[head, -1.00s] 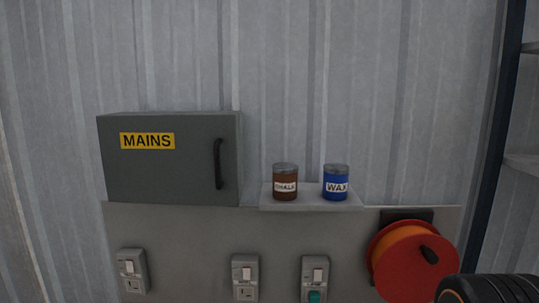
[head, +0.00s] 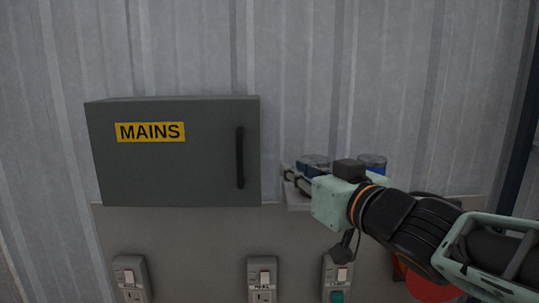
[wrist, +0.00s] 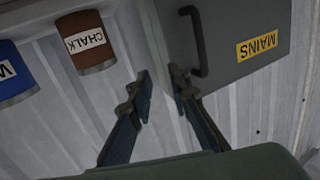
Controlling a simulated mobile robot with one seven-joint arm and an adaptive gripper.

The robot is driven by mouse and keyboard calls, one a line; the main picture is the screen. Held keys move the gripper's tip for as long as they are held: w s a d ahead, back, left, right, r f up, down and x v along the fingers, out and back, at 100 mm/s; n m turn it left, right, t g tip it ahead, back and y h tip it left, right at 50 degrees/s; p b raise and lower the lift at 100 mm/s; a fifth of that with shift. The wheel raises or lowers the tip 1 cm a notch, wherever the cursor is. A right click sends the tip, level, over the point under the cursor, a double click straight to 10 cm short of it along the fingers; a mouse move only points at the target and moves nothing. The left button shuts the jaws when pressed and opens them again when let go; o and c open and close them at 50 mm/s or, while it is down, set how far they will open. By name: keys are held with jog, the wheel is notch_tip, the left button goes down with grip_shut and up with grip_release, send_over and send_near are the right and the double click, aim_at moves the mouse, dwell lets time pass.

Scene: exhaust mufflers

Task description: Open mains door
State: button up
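The grey mains box (head: 170,165) with its yellow MAINS label is on the wall at the left of the head view. Its door looks closed, with a black vertical handle (head: 240,158) near the right edge. My gripper (head: 287,175) is to the right of the handle, apart from it. In the wrist view, which is turned over, my gripper (wrist: 162,80) is open and empty. One finger appears close to the lower end of the handle (wrist: 198,42) there, but I cannot tell the depth. The mains box (wrist: 230,35) fills the upper right.
Switches (head: 262,280) line the panel below.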

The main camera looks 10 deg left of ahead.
aim_at(242, 154)
jog(key=w+a+y, duration=0.1)
jog(key=a, duration=0.3)
jog(key=w+a+n+g+y, duration=0.1)
jog(key=w+a, duration=0.1)
jog(key=a, duration=0.2)
jog(key=w+a+r+n+y, duration=0.1)
jog(key=w+a, duration=0.1)
jog(key=a, duration=0.3)
jog(key=shift+r+g, duration=0.1)
jog(key=shift+g, duration=0.3)
jog(key=shift+d, duration=0.1)
jog(key=shift+c, duration=0.4)
grip_shut()
